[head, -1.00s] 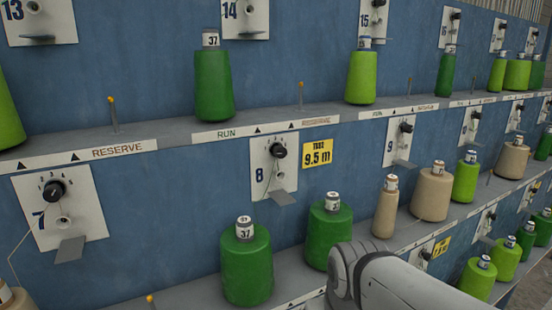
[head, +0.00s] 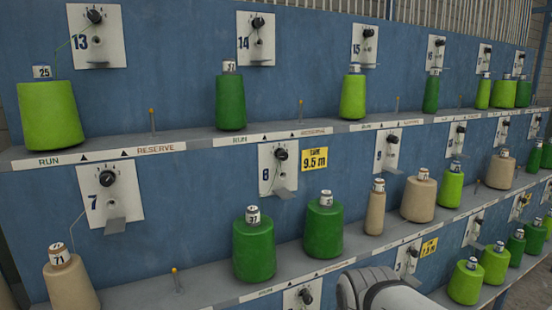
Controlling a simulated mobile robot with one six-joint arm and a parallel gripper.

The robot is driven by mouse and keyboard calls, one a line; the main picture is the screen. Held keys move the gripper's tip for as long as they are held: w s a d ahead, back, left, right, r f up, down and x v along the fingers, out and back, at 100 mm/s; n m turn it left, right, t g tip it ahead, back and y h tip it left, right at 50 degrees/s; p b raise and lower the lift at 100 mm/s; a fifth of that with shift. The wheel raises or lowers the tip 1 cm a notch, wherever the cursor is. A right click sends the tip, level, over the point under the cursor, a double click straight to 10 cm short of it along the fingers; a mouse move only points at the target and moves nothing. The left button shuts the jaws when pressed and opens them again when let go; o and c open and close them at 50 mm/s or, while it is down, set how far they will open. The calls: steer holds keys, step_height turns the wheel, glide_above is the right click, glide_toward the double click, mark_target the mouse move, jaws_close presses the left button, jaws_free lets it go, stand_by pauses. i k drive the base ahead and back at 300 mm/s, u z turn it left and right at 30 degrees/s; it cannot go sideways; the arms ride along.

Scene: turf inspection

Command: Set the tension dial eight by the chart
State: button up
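The tension dial eight (head: 281,154) is a black knob on a white plate marked 8, in the middle of the head view. Its small scale figures are too blurred to read, so I cannot tell its setting. A grey tab sticks out below it. A yellow label reading 9.5 m (head: 315,159) is fixed just right of the plate. No chart shows clearly. A white and grey link of my arm shows at the bottom, right of centre, well below dial eight. My gripper is not in view.
Two green cones (head: 254,247) stand on the shelf (head: 210,295) below dial eight. Dial seven (head: 107,178) is to the left, dial nine (head: 392,139) to the right. Another shelf (head: 330,130) with cones runs above. Thin upright pins (head: 152,122) stand along the shelves.

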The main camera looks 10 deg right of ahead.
mark_target(282, 155)
steer(key=u, duration=0.15)
steer(key=i, duration=0.9)
steer(key=z, duration=0.1)
